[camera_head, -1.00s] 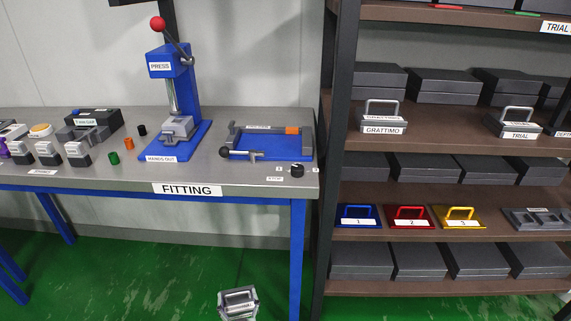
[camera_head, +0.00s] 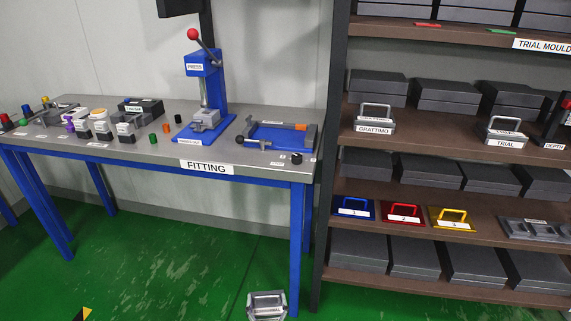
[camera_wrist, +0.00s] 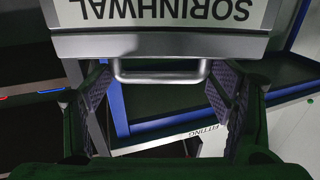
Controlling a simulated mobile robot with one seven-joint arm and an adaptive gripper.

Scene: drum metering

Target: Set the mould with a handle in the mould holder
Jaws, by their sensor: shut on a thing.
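A grey mould with a bar handle (camera_wrist: 160,47) fills the top of the wrist view, its white label reading SORINHWAL upside down. My gripper (camera_wrist: 163,82) is shut on it, with a patterned finger pad at either end of the handle. In the head view a grey block with a handle (camera_head: 267,304) at the bottom edge looks like this mould; my gripper is out of sight there. A blue-based fixture with a grey clamp and an orange block (camera_head: 277,136) lies on the bench and appears to be the mould holder. Its label is too small to read.
The bench (camera_head: 160,152) marked FITTING carries a blue press (camera_head: 205,90) left of the fixture and several small parts. A shelf rack (camera_head: 440,150) stands to the right, with GRATTIMO and TRIAL moulds and coloured handled plates.

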